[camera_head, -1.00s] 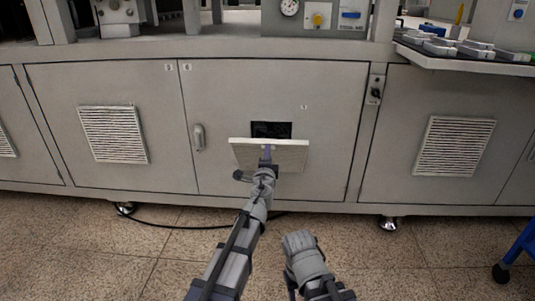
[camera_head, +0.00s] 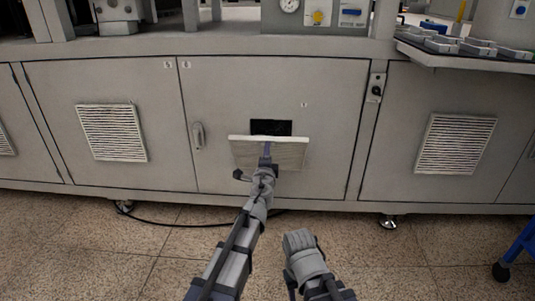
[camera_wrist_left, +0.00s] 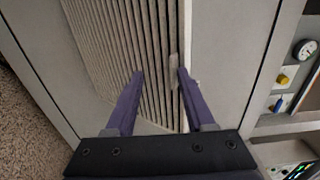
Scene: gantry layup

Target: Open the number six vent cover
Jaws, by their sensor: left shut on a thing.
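The vent cover (camera_head: 290,153) is a pale slatted panel on the cabinet door in the middle. It is tilted outward at its top, and a dark opening (camera_head: 271,127) shows above and behind it. My left gripper (camera_head: 267,153) reaches the cover from below and is shut on it. In the left wrist view the two purple fingers (camera_wrist_left: 161,74) stand over the cover's slats (camera_wrist_left: 105,45), with a small tab (camera_wrist_left: 173,72) between them near its edge.
Other louvred vents stay flat on the cabinet to the left (camera_head: 111,133) and right (camera_head: 456,144). A door handle (camera_head: 198,136) is left of the cover. A shelf with pale parts (camera_head: 470,58) juts out at upper right. A black cable (camera_head: 180,226) lies on the floor.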

